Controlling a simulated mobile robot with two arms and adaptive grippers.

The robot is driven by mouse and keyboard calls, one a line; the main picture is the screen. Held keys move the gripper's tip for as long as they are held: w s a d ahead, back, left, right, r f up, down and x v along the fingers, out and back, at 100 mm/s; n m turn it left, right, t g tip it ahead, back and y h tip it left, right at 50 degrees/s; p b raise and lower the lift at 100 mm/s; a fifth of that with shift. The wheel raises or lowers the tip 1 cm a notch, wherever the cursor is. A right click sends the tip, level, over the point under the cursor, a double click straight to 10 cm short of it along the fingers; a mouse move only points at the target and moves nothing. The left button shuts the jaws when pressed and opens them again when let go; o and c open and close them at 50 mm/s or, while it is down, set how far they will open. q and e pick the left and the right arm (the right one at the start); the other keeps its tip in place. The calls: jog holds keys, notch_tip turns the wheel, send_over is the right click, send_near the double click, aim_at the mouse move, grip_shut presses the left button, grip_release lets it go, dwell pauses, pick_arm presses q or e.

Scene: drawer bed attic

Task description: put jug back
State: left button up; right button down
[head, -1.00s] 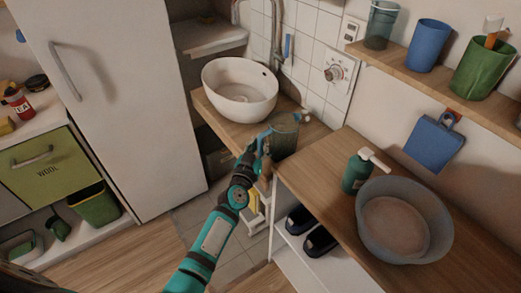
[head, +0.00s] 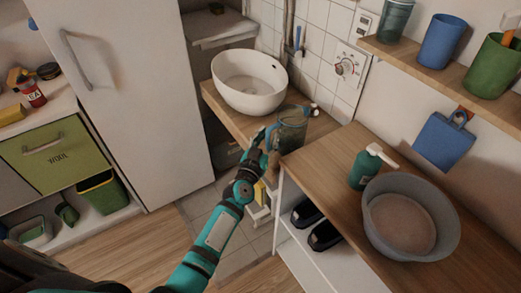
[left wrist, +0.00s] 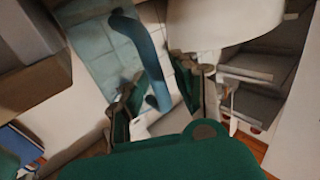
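The jug (head: 292,130) is a see-through blue-green vessel with a blue handle. It stands upright on the wooden counter, right of the white basin. My left gripper (head: 264,148) is at its handle side, low beside the counter edge. In the left wrist view, the blue handle (left wrist: 148,55) runs down between the two fingers of my left gripper (left wrist: 163,95). The fingers stand apart, with visible gaps around the handle. The jug's pale teal wall (left wrist: 105,58) is behind the handle. My right gripper is not seen.
The white basin (head: 235,95) is close left of the jug. A wooden cabinet top (head: 325,170) to the right holds a green pump bottle (head: 362,172) and a grey tub (head: 440,240). A wall shelf (head: 450,75) above carries several cups.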

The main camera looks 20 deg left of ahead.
pick_arm(q)
jog(key=s, duration=1.1)
jog(key=s+d+f+m+g, duration=0.1)
jog(key=s+f+g, duration=0.35)
jog(key=f, duration=0.75)
jog(key=s+f+g+h, duration=0.1)
jog(key=s+f+g, duration=0.1)
jog(key=s+f, duration=0.7)
jog(key=s+d+f+m+g, duration=0.1)
jog(key=s+f+g, duration=0.25)
jog(key=f, duration=1.05)
jog(key=s+a+f+g, duration=0.2)
jog(key=s+f, duration=0.2)
jog(key=s, duration=0.5)
jog(key=s+a+f+g+y, duration=0.1)
jog(key=s+f, duration=0.4)
jog(key=s, duration=0.5)
jog(key=s+a+f+g, duration=0.3)
jog(key=s+f+g, duration=0.1)
jog(key=s, duration=0.5)
jog(key=shift+s+a+f+y, duration=0.25)
jog(key=shift+s+y, duration=0.05)
